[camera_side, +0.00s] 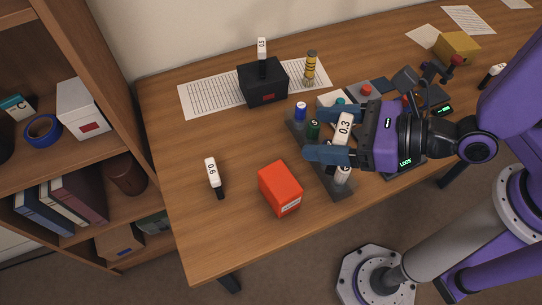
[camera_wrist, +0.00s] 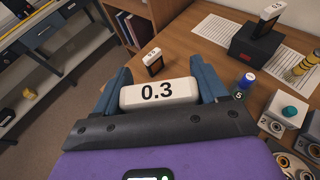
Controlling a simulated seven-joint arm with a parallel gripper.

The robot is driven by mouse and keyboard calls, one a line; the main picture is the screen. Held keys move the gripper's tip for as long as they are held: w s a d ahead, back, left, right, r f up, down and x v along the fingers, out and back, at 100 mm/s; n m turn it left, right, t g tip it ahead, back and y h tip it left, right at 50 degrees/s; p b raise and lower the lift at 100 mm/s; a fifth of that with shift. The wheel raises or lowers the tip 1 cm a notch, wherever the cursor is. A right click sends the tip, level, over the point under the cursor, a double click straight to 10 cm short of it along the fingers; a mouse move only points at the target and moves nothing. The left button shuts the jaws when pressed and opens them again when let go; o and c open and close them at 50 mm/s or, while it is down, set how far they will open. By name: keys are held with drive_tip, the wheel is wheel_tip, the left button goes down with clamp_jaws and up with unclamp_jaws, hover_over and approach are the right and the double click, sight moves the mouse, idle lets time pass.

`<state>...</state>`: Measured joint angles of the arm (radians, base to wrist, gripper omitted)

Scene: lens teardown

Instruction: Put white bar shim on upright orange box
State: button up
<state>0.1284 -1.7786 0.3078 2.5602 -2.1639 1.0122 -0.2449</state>
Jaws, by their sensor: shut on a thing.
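My gripper (camera_side: 326,130) is shut on a white bar shim (camera_side: 343,129) marked 0.3, holding it above a dark rack (camera_side: 341,187). In the wrist view, the shim (camera_wrist: 158,93) lies crosswise between the two blue fingers. The upright orange box (camera_side: 279,187) stands on the table, left of and below my gripper in the side view, apart from the shim. Its top is bare. The box does not show in the wrist view.
Another white shim (camera_side: 212,174) lies on the table left of the orange box. A third shim (camera_side: 262,47) stands on a black box (camera_side: 263,85) at the back. Small cylinders (camera_side: 313,129) stand along the rack near my fingers. Clear table surrounds the orange box's left side.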

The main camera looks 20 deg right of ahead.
drive_tip(key=shift+w+a+f, duration=0.9)
drive_tip(key=shift+a+f, duration=0.3)
drive_tip(key=shift+f, duration=0.6)
drive_tip(key=shift+w+a+f, duration=0.9)
drive_tip(key=shift+a+f, duration=0.3)
drive_tip(key=shift+f, duration=0.6)
drive_tip(key=shift+w+a+f, duration=0.9)
drive_tip(key=shift+a+f, duration=0.3)
drive_tip(key=shift+f, duration=0.6)
drive_tip(key=shift+f, duration=0.15)
drive_tip(key=o, duration=1.1)
drive_tip(key=shift+c, duration=0.2)
